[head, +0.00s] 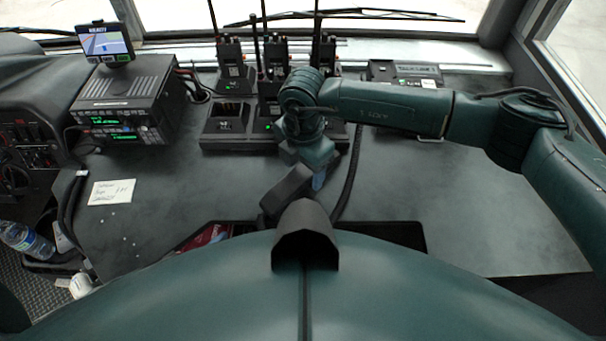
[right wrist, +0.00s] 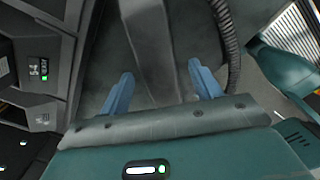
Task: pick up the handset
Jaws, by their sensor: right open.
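The handset (head: 287,191) is a dark, blocky grip in the head view, low in the middle. My own body hides its near end. A dark coiled cord (head: 349,178) runs beside it. My right gripper (head: 317,175) reaches down to it from behind, with a blue finger showing. In the right wrist view, the two blue fingers of my right gripper (right wrist: 161,76) are apart, one on each side of the long dark handset (right wrist: 152,40). I cannot tell whether either finger touches it. My left gripper is not in view.
Handheld radios (head: 232,70) stand in chargers (head: 226,128) behind the gripper. A radio unit with a small screen (head: 105,40) sits at left. The counter right of the cord is clear.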

